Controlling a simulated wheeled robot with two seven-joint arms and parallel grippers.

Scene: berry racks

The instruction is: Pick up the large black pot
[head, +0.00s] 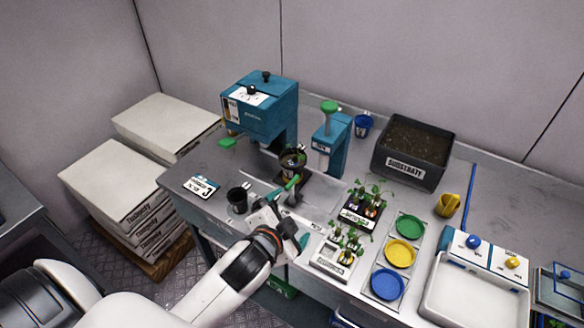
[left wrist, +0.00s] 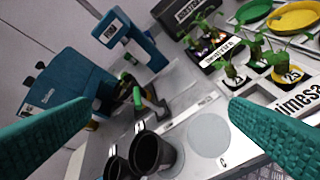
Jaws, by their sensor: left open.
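A black pot (head: 237,200) stands upright on the bench to the left of my left gripper in the head view. In the left wrist view two black pots stand side by side: a nearer-looking one (left wrist: 152,154) and one partly cut off by the lower edge (left wrist: 117,168). I cannot tell which is the large one. Another dark pot (head: 292,160) sits at the teal machine's outlet. My right gripper is not in view.
The teal machine (head: 262,108) and teal press (head: 331,145) stand behind. The substrate box (head: 412,152), seedling trays (head: 358,216), coloured dishes (head: 400,252) and white basin (head: 470,295) are to the right. A small card (head: 201,186) lies left of the pot.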

